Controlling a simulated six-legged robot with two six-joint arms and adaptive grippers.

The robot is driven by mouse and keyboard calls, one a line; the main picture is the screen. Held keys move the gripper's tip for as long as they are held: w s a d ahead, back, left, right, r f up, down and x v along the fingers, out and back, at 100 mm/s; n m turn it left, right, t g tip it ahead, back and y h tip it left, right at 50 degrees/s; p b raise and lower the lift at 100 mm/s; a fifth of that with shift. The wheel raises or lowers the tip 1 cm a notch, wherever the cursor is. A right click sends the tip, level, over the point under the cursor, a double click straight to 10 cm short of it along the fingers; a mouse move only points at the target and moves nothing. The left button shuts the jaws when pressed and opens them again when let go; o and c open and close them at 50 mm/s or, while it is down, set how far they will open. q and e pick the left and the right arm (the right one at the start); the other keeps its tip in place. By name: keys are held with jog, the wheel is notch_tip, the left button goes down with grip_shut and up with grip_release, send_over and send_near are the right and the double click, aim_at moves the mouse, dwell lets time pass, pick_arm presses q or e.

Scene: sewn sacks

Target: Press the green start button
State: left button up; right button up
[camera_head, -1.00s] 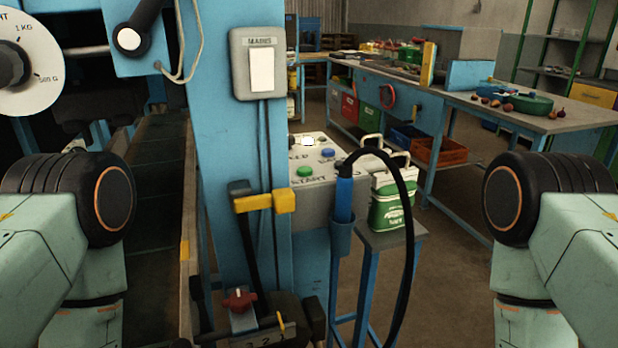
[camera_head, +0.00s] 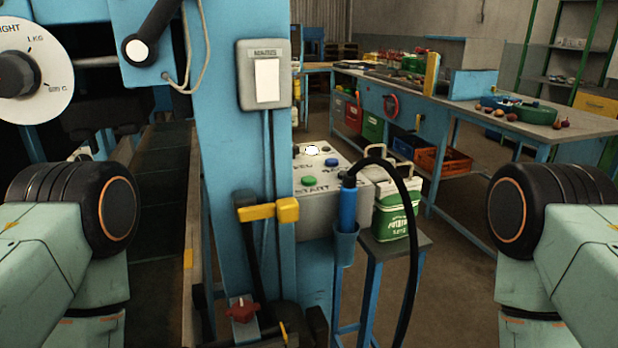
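The green start button (camera_head: 309,182) sits on the sloped top of a pale control box (camera_head: 330,212), above the lettering "START". A blue button (camera_head: 331,162) and a white lit button (camera_head: 312,150) are farther back on the same panel. The box is fixed behind the blue machine post (camera_head: 218,130), which hides its left side. Only my upper arm links show at the left and right edges. Neither gripper is in view, and nothing of mine touches the button.
A blue tool with a black cable (camera_head: 347,205) sits in a holder in front of the box. A yellow-ended lever (camera_head: 286,210) and red knob (camera_head: 242,309) are on the post's near side. Floor at right is clear.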

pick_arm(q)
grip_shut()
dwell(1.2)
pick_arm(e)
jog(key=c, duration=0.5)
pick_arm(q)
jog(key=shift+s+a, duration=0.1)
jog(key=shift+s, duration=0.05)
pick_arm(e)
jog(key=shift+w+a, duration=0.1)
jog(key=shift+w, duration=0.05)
